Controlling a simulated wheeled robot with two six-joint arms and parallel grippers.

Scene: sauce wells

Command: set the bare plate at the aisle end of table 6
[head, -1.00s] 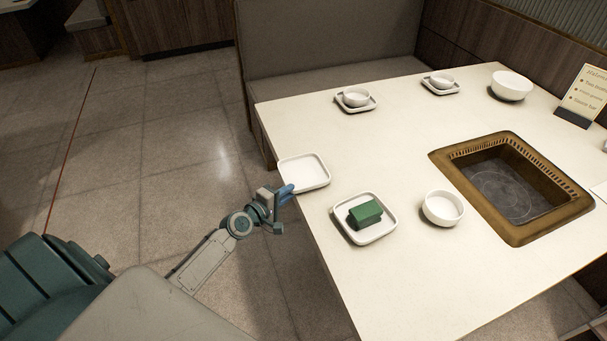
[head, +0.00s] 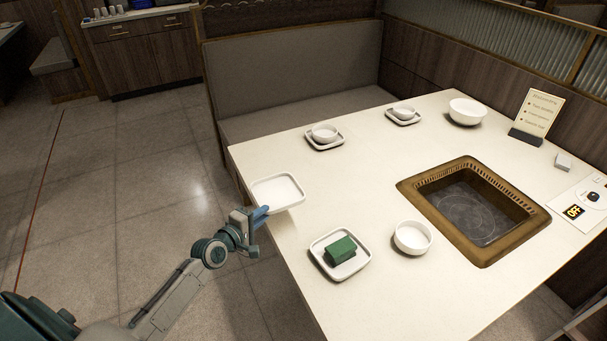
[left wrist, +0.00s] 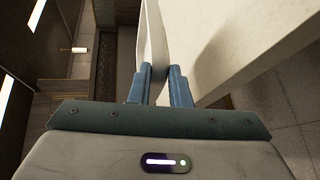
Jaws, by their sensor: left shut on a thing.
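The bare plate (head: 277,190) is white, square and empty. It shows at the near left edge of the white table (head: 350,268). My left gripper (head: 262,213) is shut on the plate's near rim. In the left wrist view the blue fingers (left wrist: 162,86) pinch the thin plate (left wrist: 154,40), close beside the table side. I cannot tell whether the plate rests on the top or hovers just above it. My right gripper is not in view.
A plate (head: 318,262) with a green block (head: 341,250) sits nearby, beside a white bowl (head: 413,237). A grill (head: 545,222) is set in the table. Two plates with small bowls (head: 324,133) (head: 403,113), a larger bowl (head: 467,111) and a sign (head: 534,112) stand farther back. A bench (head: 290,75) lies behind.

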